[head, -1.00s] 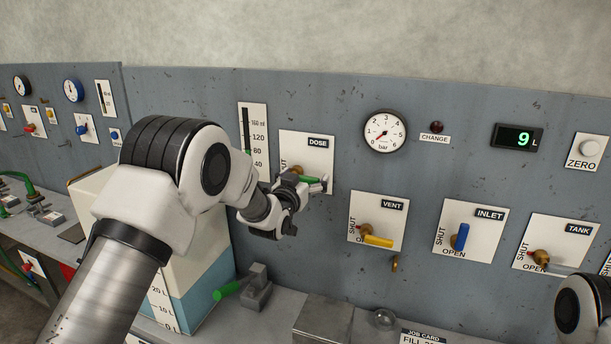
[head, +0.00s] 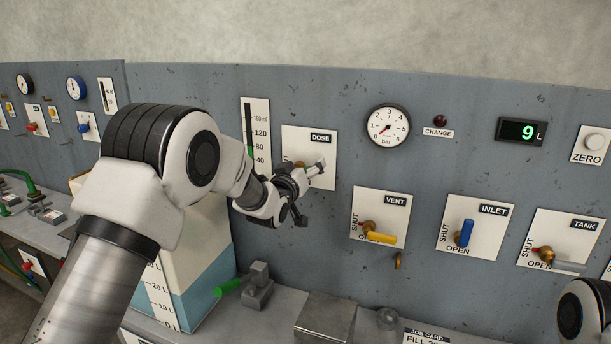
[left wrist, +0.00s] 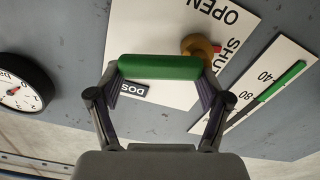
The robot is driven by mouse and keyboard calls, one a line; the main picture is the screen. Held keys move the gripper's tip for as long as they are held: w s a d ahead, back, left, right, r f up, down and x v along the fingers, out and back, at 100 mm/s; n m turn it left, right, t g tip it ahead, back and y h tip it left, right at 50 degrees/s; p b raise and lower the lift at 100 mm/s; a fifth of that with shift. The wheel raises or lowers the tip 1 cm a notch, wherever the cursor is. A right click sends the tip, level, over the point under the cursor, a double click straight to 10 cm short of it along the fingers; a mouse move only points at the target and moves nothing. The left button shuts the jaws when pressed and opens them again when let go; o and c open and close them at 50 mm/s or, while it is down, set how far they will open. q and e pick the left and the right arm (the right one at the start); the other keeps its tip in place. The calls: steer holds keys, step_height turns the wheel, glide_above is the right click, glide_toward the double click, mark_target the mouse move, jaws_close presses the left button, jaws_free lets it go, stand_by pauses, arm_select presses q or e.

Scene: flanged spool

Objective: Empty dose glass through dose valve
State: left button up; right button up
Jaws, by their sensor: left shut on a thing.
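The DOSE valve plate (head: 325,146) is on the grey panel. My left gripper (head: 314,170) is at it and shut on the green dose valve handle (left wrist: 160,66). In the left wrist view the handle lies between both fingers. In the head view the fingers hide the handle. The handle runs sideways from its brass hub (left wrist: 198,46), and a small red tip at the hub points to SHUT. The dose glass (head: 250,150) shows a green column reaching about the 80 mark. My right gripper is out of view; only a right arm link shows.
The VENT valve (head: 381,237) has a yellow handle lying sideways. The INLET valve (head: 464,233) has a blue upright handle, and the TANK valve (head: 545,257) a grey one. A pressure gauge (head: 388,126) reads near zero. The display (head: 521,131) shows 9 L.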

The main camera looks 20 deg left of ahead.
arm_select(q)
steer(key=n, duration=0.1)
steer(key=n+b, duration=0.1)
steer(key=shift+a+r+n, duration=0.35)
steer(key=shift+n, duration=0.05)
steer(key=n, duration=0.1)
steer(key=n+b, duration=0.1)
steer(key=shift+w+a+r+n, duration=0.1)
steer(key=shift+a+r+n, duration=0.2)
steer(key=shift+a+n, duration=0.1)
steer(key=n, duration=0.1)
steer(key=a+n, duration=0.1)
steer(key=n, duration=0.1)
steer(key=shift+a+r+b, duration=0.1)
steer(key=shift+r+b, duration=0.2)
steer(key=shift+b, duration=0.05)
steer(key=shift+w+a+r+n, duration=0.1)
steer(key=shift+a+n, duration=0.2)
steer(key=shift+n, duration=0.65)
steer(key=shift+a+r+n, duration=0.1)
steer(key=shift+a+n, duration=0.2)
steer(key=shift+n, duration=0.65)
